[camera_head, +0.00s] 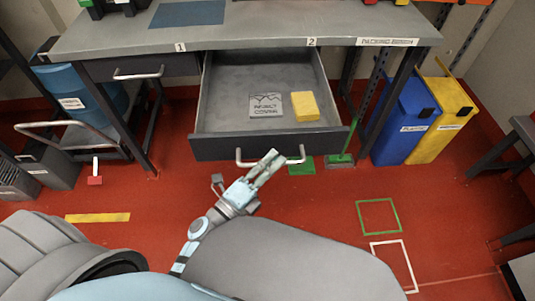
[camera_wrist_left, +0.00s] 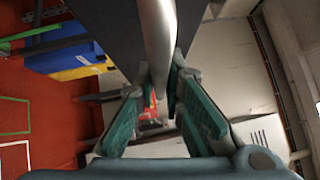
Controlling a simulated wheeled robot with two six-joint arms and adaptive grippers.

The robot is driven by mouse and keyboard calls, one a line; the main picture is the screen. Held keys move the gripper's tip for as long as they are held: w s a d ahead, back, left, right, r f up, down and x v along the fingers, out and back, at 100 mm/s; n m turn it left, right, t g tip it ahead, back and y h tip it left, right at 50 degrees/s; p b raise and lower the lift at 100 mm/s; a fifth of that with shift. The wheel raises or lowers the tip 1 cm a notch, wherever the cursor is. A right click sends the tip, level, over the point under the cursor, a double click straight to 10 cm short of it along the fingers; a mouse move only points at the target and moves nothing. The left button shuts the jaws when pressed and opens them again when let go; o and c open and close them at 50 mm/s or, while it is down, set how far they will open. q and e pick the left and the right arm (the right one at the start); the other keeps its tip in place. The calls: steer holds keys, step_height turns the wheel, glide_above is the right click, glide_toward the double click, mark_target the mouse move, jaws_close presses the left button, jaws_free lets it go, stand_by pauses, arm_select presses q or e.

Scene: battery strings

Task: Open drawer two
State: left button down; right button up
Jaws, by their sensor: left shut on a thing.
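Drawer two (camera_head: 205,146), under the label 2, stands pulled out from the grey workbench with its inside showing. Inside lie a grey box marked "infinity covering" (camera_head: 265,106) and a yellow block (camera_head: 304,106). Its bar handle (camera_head: 295,160) is on the dark front. My left gripper (camera_head: 268,162) is at the middle of this handle. In the left wrist view the handle (camera_wrist_left: 157,40) runs between the two fingers, and the gripper (camera_wrist_left: 160,95) is shut on it. My right gripper is not in view.
Drawer one (camera_head: 150,68) is shut at the left. A blue bin (camera_head: 405,120) and a yellow bin (camera_head: 447,118) stand at the right. A green brush (camera_head: 341,158) stands on the floor by the drawer's right corner. A trolley (camera_head: 70,135) is at the left.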

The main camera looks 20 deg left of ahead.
arm_select(q)
steer(key=shift+s, duration=0.15)
steer(key=c, duration=1.7)
jaws_free()
steer(key=shift+d, duration=0.1)
steer(key=v, duration=1.2)
